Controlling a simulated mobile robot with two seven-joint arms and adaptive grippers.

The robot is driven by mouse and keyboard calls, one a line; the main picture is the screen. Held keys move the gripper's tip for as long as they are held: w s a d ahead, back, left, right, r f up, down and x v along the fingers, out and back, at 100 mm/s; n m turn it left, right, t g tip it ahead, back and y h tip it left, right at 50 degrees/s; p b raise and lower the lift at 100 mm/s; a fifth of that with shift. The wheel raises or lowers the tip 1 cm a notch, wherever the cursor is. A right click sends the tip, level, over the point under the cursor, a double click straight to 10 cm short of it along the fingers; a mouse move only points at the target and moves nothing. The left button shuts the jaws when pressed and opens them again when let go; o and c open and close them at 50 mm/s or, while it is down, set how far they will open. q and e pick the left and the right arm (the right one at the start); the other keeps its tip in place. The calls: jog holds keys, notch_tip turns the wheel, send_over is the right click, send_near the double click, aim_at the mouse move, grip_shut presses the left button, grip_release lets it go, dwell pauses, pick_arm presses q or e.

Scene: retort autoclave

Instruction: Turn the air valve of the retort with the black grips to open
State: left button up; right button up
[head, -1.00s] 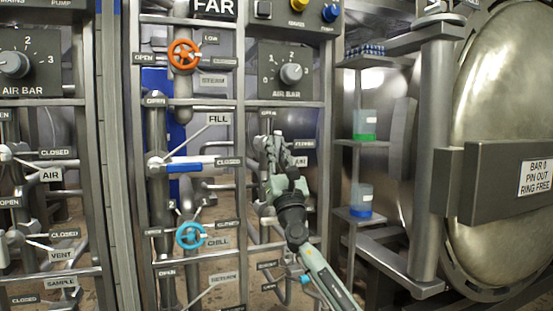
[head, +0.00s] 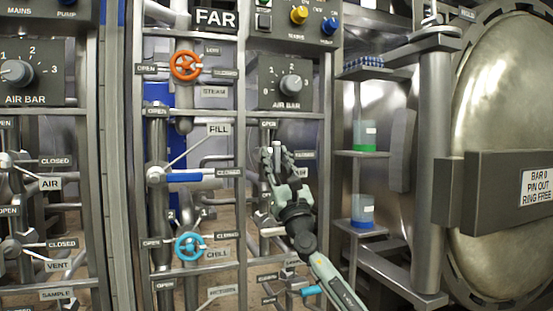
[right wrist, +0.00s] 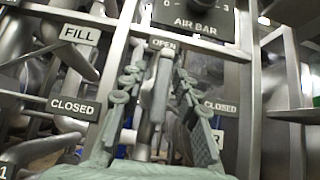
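The air valve of the panel marked FAR has a grey upright lever (right wrist: 161,85), shown in the right wrist view just below an OPEN label (right wrist: 163,44). Its CLOSED label (right wrist: 220,106) is to the right. My right gripper (right wrist: 158,68) is open, with one finger on each side of the lever and gaps visible between. In the head view my right gripper (head: 276,154) is in front of this valve and hides most of it. I cannot make out black grips on the lever. My left gripper is out of view.
The fill lever (head: 195,177) with a blue grip and a blue handwheel (head: 190,246) are left of my gripper. An orange handwheel (head: 186,65) is higher. A second panel's AIR label (head: 50,184) is far left. Shelves with containers (head: 363,135) and a retort door (head: 505,110) are right.

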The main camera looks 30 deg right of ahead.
jog(key=v, duration=1.2)
dwell(0.5)
